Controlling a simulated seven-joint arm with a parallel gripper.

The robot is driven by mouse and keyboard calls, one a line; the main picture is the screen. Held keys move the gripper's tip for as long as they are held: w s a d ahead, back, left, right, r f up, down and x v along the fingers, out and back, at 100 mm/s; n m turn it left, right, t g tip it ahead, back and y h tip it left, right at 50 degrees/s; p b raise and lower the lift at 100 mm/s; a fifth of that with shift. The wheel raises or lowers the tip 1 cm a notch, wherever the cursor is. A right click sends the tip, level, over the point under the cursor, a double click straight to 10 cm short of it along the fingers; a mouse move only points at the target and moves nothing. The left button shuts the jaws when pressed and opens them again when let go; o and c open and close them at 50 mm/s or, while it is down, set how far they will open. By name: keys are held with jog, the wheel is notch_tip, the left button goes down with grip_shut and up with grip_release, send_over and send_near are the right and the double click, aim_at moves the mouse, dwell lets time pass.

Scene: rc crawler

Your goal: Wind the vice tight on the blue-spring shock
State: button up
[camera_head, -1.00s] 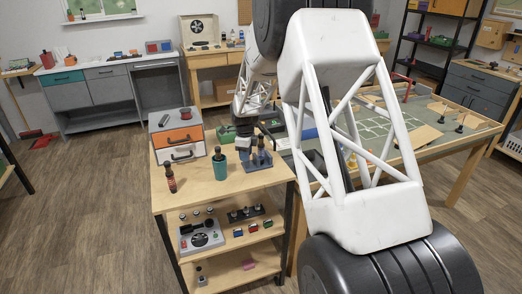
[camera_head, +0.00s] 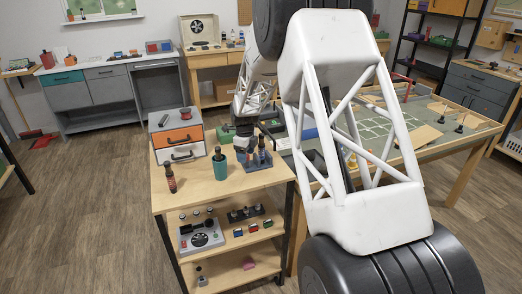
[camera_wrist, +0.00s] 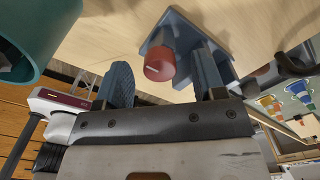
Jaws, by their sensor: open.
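My gripper (camera_wrist: 162,82) is open, its two blue-grey fingers spread. It also shows small in the head view (camera_head: 244,147), low over the wooden cart top. In the wrist view the red rounded end of an upright object (camera_wrist: 159,66) lies between the finger lines, in front of a blue-grey holder (camera_wrist: 186,35). I cannot tell whether the fingers touch it. I cannot make out the vice or the blue-spring shock with certainty.
A teal cup (camera_head: 220,167) stands left of the rack, close to my gripper in the wrist view (camera_wrist: 38,35). A dark bottle (camera_head: 171,178) and an orange-and-white drawer box (camera_head: 178,136) share the cart. A long table with a green mat (camera_head: 375,130) is at right.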

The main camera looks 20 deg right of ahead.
jog(key=shift+r, duration=0.1)
jog(key=shift+r, duration=2.9)
jog(key=shift+r, duration=0.1)
